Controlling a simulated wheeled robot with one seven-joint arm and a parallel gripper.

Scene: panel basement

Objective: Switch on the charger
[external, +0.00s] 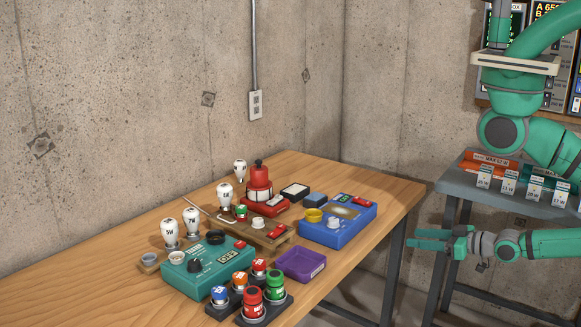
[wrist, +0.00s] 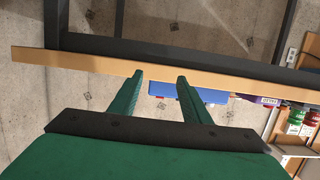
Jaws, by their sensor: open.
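Several devices stand on the wooden table, and I cannot tell which one is the charger. A teal box (external: 207,276) at the front has a black knob (external: 195,266) and a panel reading OFF (external: 228,257). A blue box (external: 341,233) at the right has a small screen, a white knob, a yellow ring and a red part. A red base (external: 268,209) holding a red cylinder (external: 259,174) stands behind a wooden board. My gripper (external: 408,239) is open and empty, right of the table and apart from everything. In the wrist view its fingers (wrist: 160,76) point toward the table edge, near the blue box (wrist: 205,95).
A purple tray (external: 301,265) and red, green, blue and orange capped jars (external: 251,301) stand near the front edge. White bulbs (external: 191,222) stand at the left and back. A grey shelf (external: 455,187) with tagged goods is at the right. The table's left is bare.

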